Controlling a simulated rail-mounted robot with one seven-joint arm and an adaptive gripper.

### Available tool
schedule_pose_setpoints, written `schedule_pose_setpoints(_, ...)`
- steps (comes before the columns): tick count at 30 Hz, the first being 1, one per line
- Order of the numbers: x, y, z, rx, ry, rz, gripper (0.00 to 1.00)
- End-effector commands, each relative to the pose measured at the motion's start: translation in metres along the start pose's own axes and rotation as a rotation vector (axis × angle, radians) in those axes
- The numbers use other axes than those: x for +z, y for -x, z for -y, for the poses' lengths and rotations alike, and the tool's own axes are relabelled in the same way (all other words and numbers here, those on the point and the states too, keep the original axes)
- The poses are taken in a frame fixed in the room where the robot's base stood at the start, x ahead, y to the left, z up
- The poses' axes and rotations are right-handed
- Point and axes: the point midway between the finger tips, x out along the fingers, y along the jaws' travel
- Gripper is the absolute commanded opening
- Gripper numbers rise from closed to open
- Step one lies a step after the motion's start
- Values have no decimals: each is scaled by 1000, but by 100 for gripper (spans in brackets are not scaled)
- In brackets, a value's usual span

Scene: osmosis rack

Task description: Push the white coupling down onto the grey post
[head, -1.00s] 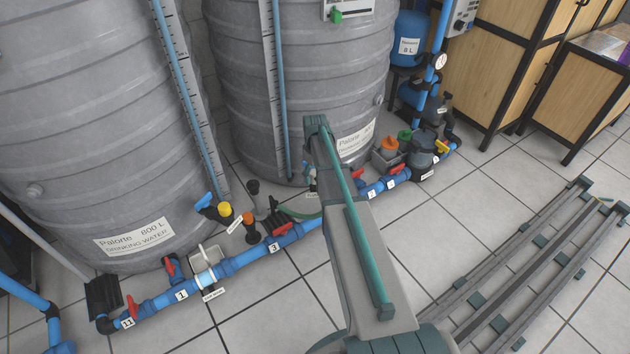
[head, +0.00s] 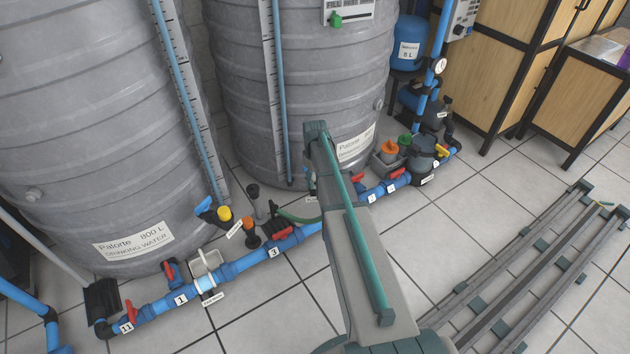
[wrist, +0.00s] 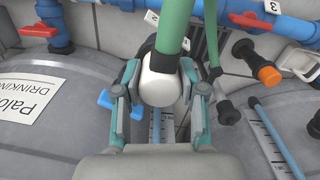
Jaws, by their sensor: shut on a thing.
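In the wrist view, my gripper (wrist: 160,90) is shut on the white coupling (wrist: 158,82), its fingers on either side. A green hose (wrist: 174,25) rises from the coupling toward the top of the picture. What lies directly under the coupling is hidden, so I cannot tell whether it touches a post. A grey post with a dark end (wrist: 228,112) stands to the right of my gripper, apart from it. This post (head: 254,190) also shows in the head view, left of my arm. In the head view, my arm hides the gripper and coupling.
A blue pipe (head: 240,265) with numbered valves runs along the floor in front of two large grey tanks (head: 95,130). An orange-topped fitting (wrist: 268,75) is close on the right in the wrist view. A blue valve handle (wrist: 106,100) is close on the left.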

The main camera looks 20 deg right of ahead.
Motion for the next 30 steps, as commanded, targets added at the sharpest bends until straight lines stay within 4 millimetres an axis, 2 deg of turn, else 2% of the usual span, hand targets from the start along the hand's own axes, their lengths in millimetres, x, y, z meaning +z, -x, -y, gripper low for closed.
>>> schedule_pose_setpoints(8,0,14,0,0,0,0,5)
schedule_pose_setpoints(13,1,39,1,0,0,-1,5)
schedule_pose_setpoints(23,51,101,34,1,0,-1,5)
schedule_pose_setpoints(30,97,121,64,0,0,0,5)
